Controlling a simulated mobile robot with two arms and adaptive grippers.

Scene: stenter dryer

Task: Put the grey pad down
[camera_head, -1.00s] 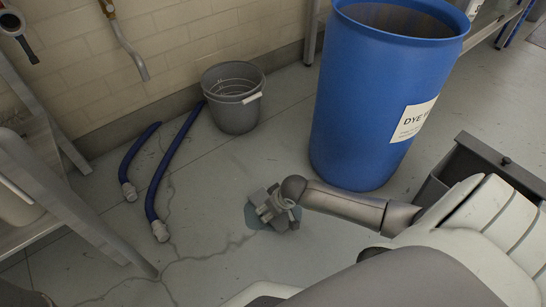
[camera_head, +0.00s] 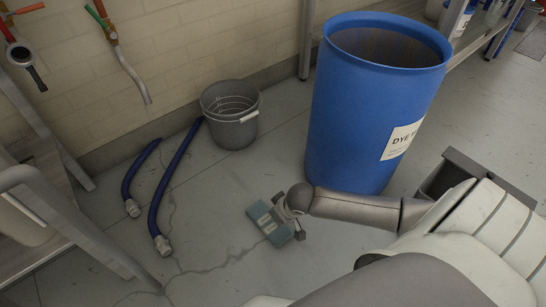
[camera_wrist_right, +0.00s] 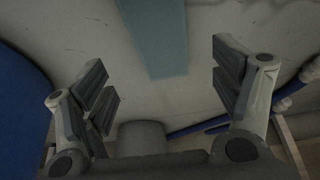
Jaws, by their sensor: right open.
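The grey pad (camera_head: 284,236), a flat blue-grey rectangle, appears to lie on the floor in the middle of the head view, partly covered by my right gripper (camera_head: 266,220). In the right wrist view the pad (camera_wrist_right: 156,38) is a strip at the top centre, beyond the fingertips. There my right gripper (camera_wrist_right: 168,88) has its two fingers wide apart, with nothing between them. My left gripper is not in view.
A blue dye drum (camera_head: 355,115) stands right of the pad. A grey bucket (camera_head: 232,130) is by the wall. Two blue hoses (camera_head: 178,180) lie on the floor to the left. A metal table frame (camera_head: 75,235) stands at the left edge. The floor around the pad is clear.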

